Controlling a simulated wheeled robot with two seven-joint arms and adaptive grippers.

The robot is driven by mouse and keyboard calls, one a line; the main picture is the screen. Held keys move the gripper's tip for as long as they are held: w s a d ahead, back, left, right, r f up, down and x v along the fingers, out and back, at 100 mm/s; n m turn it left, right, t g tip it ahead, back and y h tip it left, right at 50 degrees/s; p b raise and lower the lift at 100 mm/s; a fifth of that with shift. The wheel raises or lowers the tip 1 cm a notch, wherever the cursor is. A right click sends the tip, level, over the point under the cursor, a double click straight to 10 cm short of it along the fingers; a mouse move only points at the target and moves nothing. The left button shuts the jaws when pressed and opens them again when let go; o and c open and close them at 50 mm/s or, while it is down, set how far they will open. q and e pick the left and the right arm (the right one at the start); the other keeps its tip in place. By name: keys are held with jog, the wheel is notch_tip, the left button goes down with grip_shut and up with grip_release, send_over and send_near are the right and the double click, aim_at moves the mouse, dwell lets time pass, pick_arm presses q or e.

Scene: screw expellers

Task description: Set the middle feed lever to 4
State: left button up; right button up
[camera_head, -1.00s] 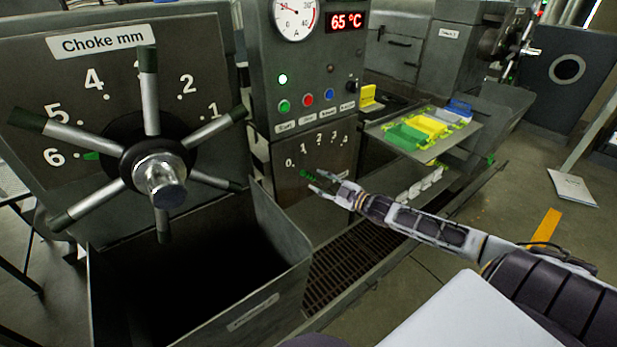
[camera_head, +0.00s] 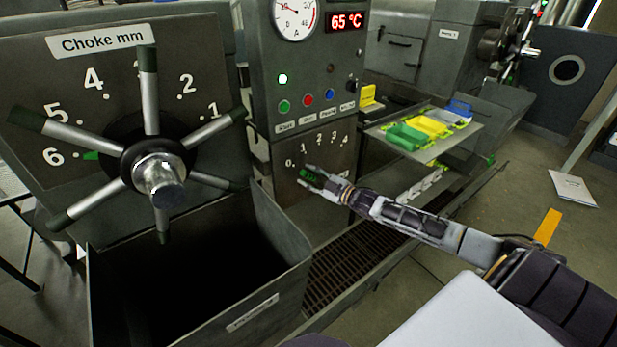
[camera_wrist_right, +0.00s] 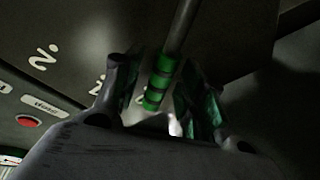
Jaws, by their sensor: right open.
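In the head view the grip lies near the 0 end. My right gripper (camera_head: 307,176) is open, with its fingers on either side of the green grip. In the right wrist view the lever's green-banded end (camera_wrist_right: 160,80) and grey rod stand between the two open fingers (camera_wrist_right: 155,95). I cannot tell whether either finger touches it. My left gripper is not in view.
A choke handwheel (camera_head: 158,180) with several spokes stands at the left, above a dark open bin (camera_head: 290,262). A control panel (camera_head: 312,75) with buttons is above the dial. Coloured trays (camera_head: 432,128) lie on a shelf to the right. A floor grate (camera_head: 345,272) runs below.

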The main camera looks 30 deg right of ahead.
jog(key=shift+w+a, duration=0.15)
jog(key=shift+w, duration=0.2)
grip_shut()
dwell(0.3)
